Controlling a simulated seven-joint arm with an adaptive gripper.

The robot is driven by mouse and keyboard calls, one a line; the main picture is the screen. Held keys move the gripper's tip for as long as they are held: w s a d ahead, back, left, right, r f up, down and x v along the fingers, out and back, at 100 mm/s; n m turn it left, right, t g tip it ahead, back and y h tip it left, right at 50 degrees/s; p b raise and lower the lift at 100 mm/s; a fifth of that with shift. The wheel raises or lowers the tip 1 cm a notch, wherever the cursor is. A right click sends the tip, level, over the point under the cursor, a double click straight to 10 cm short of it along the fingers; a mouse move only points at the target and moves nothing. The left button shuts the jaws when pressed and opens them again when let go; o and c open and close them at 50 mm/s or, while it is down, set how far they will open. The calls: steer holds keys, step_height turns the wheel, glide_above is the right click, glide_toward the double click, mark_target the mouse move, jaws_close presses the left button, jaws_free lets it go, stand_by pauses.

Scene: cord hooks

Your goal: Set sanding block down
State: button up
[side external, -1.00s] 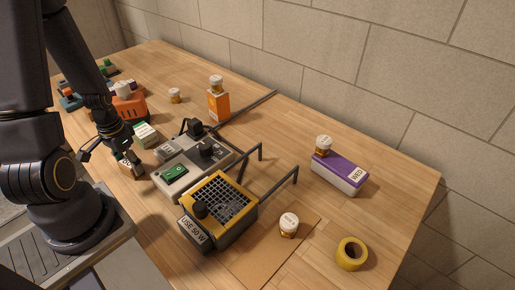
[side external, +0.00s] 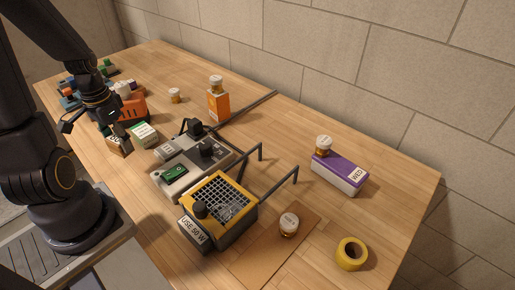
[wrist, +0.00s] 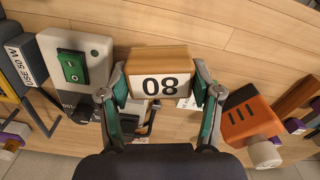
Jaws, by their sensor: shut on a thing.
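The sanding block (wrist: 158,58) is a wooden-brown block with a white face printed in dark digits, reading 08 in the wrist view. My gripper (wrist: 160,92) is shut on it, with a green-padded finger at each side. In the side view my gripper (side external: 113,122) holds the block (side external: 119,144) at the left of the bench, close to a green and white box (side external: 144,133). Whether the block's underside touches the bench cannot be told.
A grey switch unit (side external: 190,168) with a green rocker and a yellow-framed grille box (side external: 220,205) stand to the right. An orange device (wrist: 250,118) is close on the other side. Open wood (side external: 340,125) lies toward the wall.

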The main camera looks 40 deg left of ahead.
steer(key=w+d+m, duration=0.1)
steer(key=d, duration=0.2)
steer(key=w+d+r+m, duration=0.1)
steer(key=w+d+m, duration=0.1)
steer(key=d, duration=0.2)
steer(key=w+d+r+m, duration=0.1)
steer(key=w+d, duration=0.1)
steer(key=d, duration=0.2)
steer(key=shift+w+d+r+m, duration=0.1)
steer(key=shift+d+r+m, duration=0.15)
steer(key=shift+m, duration=0.15)
steer(key=d+r+m, duration=0.1)
steer(key=d+m, duration=0.4)
steer(key=d, duration=0.6)
steer(key=s+d+r+m, duration=0.2)
steer(key=s+d+m, duration=0.9)
steer(key=s+d, duration=0.3)
steer(key=w+d+f, duration=0.6)
steer(key=d, duration=0.1)
steer(key=w+d+f, duration=0.3)
steer(key=w+d, duration=0.1)
steer(key=shift+w+f, duration=0.1)
steer(key=shift+w+d+f, duration=0.1)
steer(key=shift+f, duration=0.15)
steer(key=shift+w+d+f, duration=0.1)
steer(key=shift+f, duration=0.8)
steer(key=shift+w+d+f, duration=0.1)
steer(key=shift+f, duration=0.8)
steer(key=shift+f, duration=0.15)
